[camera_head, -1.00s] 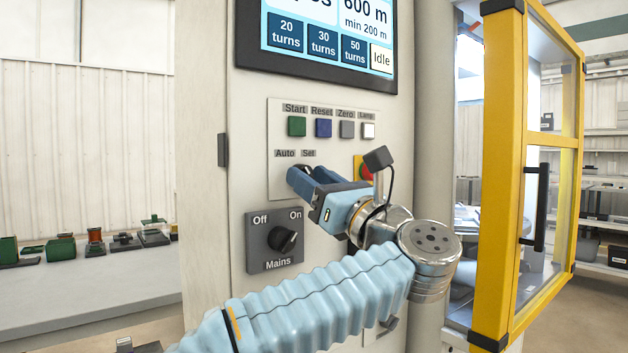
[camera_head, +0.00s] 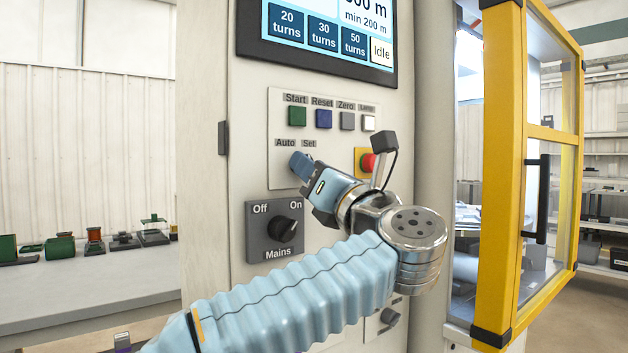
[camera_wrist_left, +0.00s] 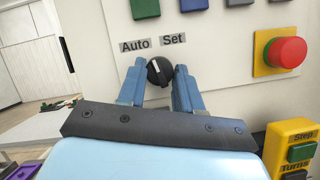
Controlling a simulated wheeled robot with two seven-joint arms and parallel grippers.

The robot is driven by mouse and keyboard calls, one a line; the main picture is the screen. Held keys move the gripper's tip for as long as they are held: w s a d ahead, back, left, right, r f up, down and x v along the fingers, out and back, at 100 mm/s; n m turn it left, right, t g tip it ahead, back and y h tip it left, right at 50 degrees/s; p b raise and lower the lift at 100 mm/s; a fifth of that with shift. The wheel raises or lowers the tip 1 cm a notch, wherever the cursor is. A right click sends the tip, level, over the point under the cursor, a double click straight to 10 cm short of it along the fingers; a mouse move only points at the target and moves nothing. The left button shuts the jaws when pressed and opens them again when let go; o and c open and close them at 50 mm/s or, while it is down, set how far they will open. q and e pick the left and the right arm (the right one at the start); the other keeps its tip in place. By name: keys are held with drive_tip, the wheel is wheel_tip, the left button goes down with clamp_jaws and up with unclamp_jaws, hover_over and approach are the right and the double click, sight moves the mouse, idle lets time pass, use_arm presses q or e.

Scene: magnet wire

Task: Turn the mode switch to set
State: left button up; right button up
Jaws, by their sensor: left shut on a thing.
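The mode switch (camera_wrist_left: 159,71) is a small black rotary knob under the Auto label (camera_wrist_left: 135,45) and the Set label (camera_wrist_left: 172,39). In the left wrist view its white mark points up, tilted slightly left. My left gripper (camera_wrist_left: 160,80) is shut on the knob, with a blue finger on each side of it. In the head view my left gripper (camera_head: 301,163) is at the panel below the Auto and Set labels and hides the knob there. My right gripper is not in view.
The Mains switch (camera_head: 284,230) is just below my left gripper. A red emergency button (camera_head: 368,161) on yellow is to the right. Start, Reset, Zero and Lamp buttons (camera_head: 323,118) sit above. A yellow-framed door (camera_head: 500,180) stands open at right.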

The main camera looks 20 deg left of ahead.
use_arm(q)
drive_tip(key=shift+s+a+r+m+t+h+p, duration=0.1)
drive_tip(key=shift+m+t+h+p, duration=0.5)
drive_tip(key=shift+m, duration=1.6)
drive_tip(key=shift+s+r+m+t+h+p, duration=0.1)
drive_tip(key=shift+m+h+p, duration=0.5)
drive_tip(key=shift+m+h, duration=1.15)
drive_tip(key=shift+a+r+m+t+h+p, duration=0.1)
drive_tip(key=shift+m+t+h+p, duration=0.35)
drive_tip(key=shift+m, duration=2.2)
drive_tip(key=shift+f+g, duration=0.1)
drive_tip(key=shift+g, duration=0.15)
drive_tip(key=o, duration=1)
drive_tip(key=shift+d, duration=0.1)
